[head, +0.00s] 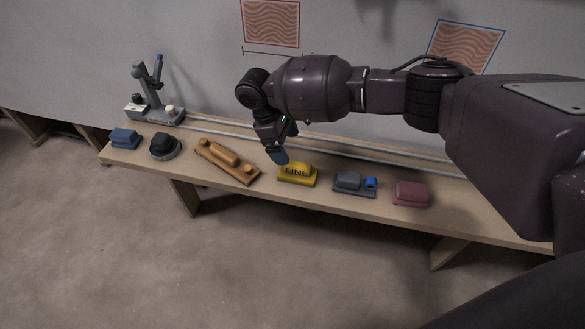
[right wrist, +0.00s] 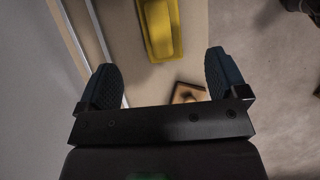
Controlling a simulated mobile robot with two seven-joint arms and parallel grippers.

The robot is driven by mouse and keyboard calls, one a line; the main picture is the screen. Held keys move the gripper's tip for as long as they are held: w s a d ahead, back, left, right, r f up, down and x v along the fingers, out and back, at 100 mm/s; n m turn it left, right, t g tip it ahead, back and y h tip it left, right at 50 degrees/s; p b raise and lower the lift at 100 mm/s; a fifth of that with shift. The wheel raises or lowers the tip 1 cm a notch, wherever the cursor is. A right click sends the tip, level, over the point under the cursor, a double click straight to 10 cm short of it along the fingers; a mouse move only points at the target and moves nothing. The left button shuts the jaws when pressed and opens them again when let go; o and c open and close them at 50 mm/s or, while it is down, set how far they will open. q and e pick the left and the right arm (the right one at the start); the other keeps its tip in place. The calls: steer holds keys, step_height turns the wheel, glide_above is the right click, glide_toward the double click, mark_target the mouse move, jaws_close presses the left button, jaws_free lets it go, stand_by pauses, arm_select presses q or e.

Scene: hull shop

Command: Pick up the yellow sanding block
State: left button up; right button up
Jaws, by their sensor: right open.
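The yellow sanding block (head: 297,174), marked "FINE", sits on the wooden bench between a long wooden sander and a grey block. It also shows in the right wrist view (right wrist: 160,28), at the top, beyond the fingertips. My right gripper (head: 278,152) hangs above the bench, just left of the yellow block in the head view. In the right wrist view its two blue fingers (right wrist: 163,80) are spread wide with nothing between them, and it is apart from the block. My left gripper is not in view.
On the bench (head: 215,195) stand a blue block (head: 125,138), a black round sander (head: 164,146), the long wooden sander (head: 226,160), the grey block (head: 349,182) and a maroon block (head: 410,194). A grey stand (head: 153,98) is at the back left. A wall rises behind.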

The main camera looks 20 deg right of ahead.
mark_target(297, 164)
steer(key=b+x, duration=0.1)
steer(key=x, duration=0.4)
steer(key=shift+s, duration=0.1)
steer(key=shift+d+f, duration=0.1)
steer(key=shift+f, duration=0.25)
steer(key=shift+s+d+f, duration=0.1)
steer(key=shift+f, duration=0.15)
steer(key=b+x, duration=0.1)
steer(key=x, duration=0.2)
steer(key=shift+f+b, duration=0.3)
steer(key=shift+f, duration=0.05)
steer(key=shift+d+f, duration=0.15)
steer(key=shift+f, duration=0.15)
steer(key=shift+r, duration=0.1)
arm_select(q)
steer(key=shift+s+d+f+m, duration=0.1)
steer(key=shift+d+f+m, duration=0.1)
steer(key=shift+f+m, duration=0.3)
arm_select(e)
steer(key=c, duration=1)
